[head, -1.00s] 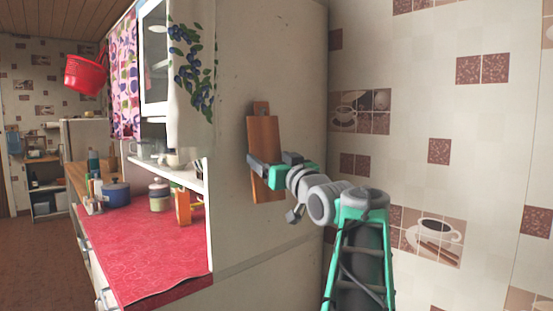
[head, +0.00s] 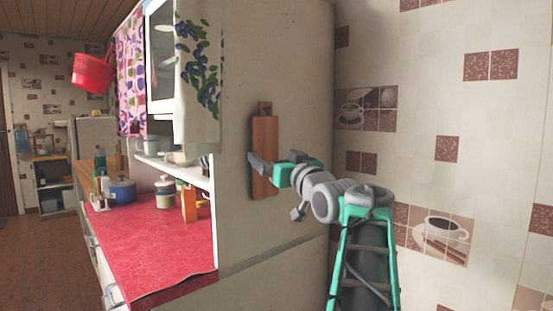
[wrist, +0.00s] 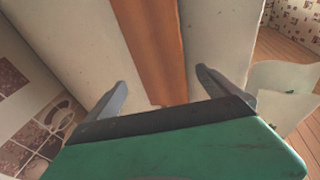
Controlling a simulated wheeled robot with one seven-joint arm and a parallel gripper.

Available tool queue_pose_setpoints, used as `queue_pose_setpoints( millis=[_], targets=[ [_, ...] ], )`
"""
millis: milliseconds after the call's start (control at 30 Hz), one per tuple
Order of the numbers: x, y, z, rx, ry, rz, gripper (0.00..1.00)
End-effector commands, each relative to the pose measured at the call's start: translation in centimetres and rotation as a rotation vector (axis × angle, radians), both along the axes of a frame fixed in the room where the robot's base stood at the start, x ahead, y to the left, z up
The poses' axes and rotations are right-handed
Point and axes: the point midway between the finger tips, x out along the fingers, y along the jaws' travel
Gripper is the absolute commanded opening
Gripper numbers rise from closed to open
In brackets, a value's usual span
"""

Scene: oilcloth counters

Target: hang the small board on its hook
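The small board (head: 264,140) is brown wood with a narrow handle at its top. It stands upright, close against the pale side wall of the cabinet. The hook is too small to make out at the handle. My gripper (head: 268,167) is in front of the board's lower half. In the wrist view, the board (wrist: 155,40) runs between the two fingers of my gripper (wrist: 161,80). The fingers are spread wider than the board, with a gap showing on each side. Part of the board is hidden behind my gripper in the head view.
The cabinet side (head: 290,70) meets a tiled wall (head: 430,100) on the right. A flowered towel (head: 199,80) hangs at the cabinet's front edge. A red counter (head: 155,235) to the left holds a blue pot (head: 122,192) and a jar (head: 165,192).

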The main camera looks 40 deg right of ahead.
Motion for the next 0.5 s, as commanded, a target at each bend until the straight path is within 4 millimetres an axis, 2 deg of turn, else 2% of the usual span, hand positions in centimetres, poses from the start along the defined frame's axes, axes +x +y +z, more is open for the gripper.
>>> queue_pose_setpoints(
  millis=[267, 367, 500],
  targets=[
    [-0.3, 0.0, -0.2, 0.002, 0.002, -0.001, 1.00],
    [-1.6, 0.2, -0.4, 0.001, 0.001, -0.004, 1.00],
    [-4.5, 0.8, -1.0, 0.000, 0.001, -0.006, 1.00]
  ],
)
